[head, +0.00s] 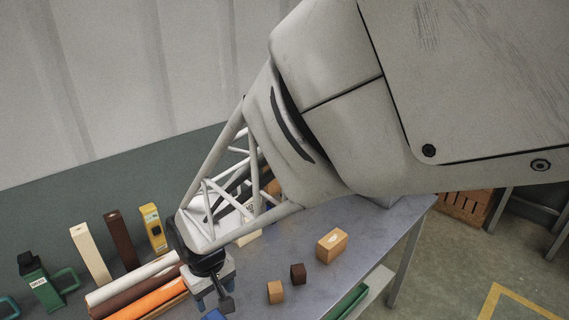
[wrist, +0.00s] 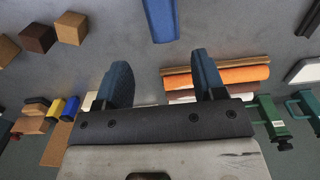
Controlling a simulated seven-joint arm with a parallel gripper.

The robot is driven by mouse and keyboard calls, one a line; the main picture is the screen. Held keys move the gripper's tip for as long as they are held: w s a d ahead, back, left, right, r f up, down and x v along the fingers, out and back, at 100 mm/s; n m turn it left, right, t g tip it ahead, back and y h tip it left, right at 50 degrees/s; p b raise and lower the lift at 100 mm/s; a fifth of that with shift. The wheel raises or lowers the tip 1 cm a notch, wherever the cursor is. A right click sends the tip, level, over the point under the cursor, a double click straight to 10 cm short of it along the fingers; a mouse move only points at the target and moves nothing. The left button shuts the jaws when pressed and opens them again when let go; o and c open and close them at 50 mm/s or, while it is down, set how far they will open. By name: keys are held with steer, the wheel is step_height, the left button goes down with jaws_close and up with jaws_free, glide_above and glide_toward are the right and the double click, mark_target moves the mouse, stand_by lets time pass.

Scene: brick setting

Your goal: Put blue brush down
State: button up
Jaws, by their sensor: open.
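The blue brush shows only in part, as a blue bar (wrist: 161,20) at the top edge of the wrist view. A bit of blue (head: 214,315) at the bottom edge of the head view seems to be the same thing. It appears to lie on the grey table (wrist: 240,28). My gripper (wrist: 162,72) is open, with its two blue fingers spread and nothing between them. In the wrist view the bar is ahead of the fingertips, in line with the gap and apart from them. In the head view my gripper (head: 214,294) is low over the table's near part.
Orange (head: 155,299), brown and white rolls lie left of my gripper. Small wooden blocks (head: 275,292) and a larger one (head: 332,245) stand to its right. Tall cream (head: 91,254), brown and yellow pieces and a green tool (head: 40,280) stand further left. Table between blocks is bare.

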steer(key=d+r+m, duration=0.1)
steer(key=d+r, duration=0.2)
steer(key=d, duration=0.3)
steer(key=w+d+r+m+t, duration=0.1)
steer(key=d+r+m, duration=0.15)
steer(key=d, duration=0.45)
steer(key=d+r+m, duration=0.1)
steer(key=d+r, duration=0.3)
steer(key=d, duration=0.2)
steer(key=s+d+r+m, duration=0.2)
steer(key=s+d, duration=0.2)
steer(key=d, duration=0.4)
steer(key=s+d+r+m+t, duration=0.1)
steer(key=s+d+r+m, duration=0.1)
steer(key=s+d, duration=0.3)
steer(key=shift+d+r+m+t, duration=0.35)
steer(key=shift+d+r, duration=0.35)
steer(key=shift+d, duration=1.1)
steer(key=o, duration=0.4)
steer(key=shift+o, duration=0.2)
